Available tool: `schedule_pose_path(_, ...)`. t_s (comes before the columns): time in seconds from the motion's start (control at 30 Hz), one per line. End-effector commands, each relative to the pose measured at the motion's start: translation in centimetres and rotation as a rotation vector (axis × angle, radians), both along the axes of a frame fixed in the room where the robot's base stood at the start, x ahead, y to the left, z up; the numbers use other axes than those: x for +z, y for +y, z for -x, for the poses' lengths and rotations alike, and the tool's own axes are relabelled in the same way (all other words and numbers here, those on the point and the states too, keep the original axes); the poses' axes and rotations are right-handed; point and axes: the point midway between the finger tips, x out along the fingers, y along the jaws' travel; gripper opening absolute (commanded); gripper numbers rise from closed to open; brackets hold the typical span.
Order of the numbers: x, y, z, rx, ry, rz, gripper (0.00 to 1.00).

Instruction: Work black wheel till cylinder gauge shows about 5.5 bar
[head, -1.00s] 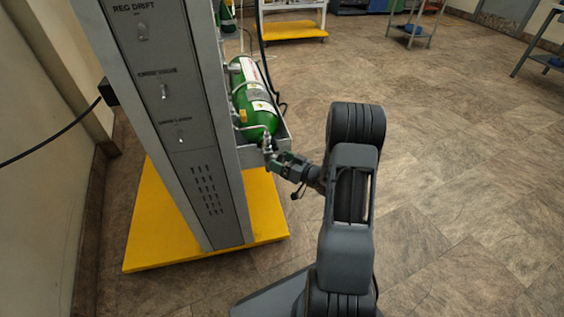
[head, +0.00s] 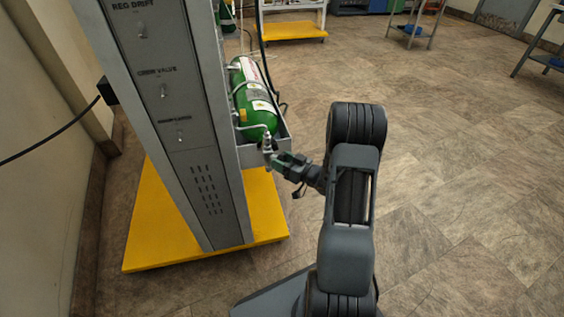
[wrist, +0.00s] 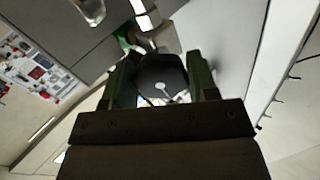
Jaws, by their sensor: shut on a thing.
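The green cylinder (head: 253,97) lies in a tray on the side of the grey trainer cabinet (head: 200,140). Metal valve fittings (head: 267,143) sit at its near end. My gripper (head: 273,160) is at these fittings. In the wrist view, my gripper (wrist: 162,75) has its two fingers on either side of the black wheel (wrist: 162,72) and is shut on it. A pale mark shows on the wheel's face. Metal fittings (wrist: 145,14) show just beyond the wheel. I cannot make out a gauge reading in either view.
The cabinet stands on a yellow base (head: 150,235). Its front has several labelled switches. A black hose (head: 261,30) runs down beside the cylinder. Open tiled floor (head: 460,200) lies to the right, with a table (head: 415,25) far back.

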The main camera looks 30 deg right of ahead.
Motion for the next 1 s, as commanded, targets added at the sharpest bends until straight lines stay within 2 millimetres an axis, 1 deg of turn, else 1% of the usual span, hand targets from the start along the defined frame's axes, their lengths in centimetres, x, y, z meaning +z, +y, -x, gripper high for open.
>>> schedule_pose_path(0.6,-0.34,-0.07,-0.03,0.000,-0.272,0.461,0.30)
schedule_pose_path(0.8,-0.29,-0.09,-0.04,0.000,-0.345,0.586,0.30)
schedule_pose_path(1.0,-0.19,-0.10,-0.05,0.000,-0.398,0.674,0.30)
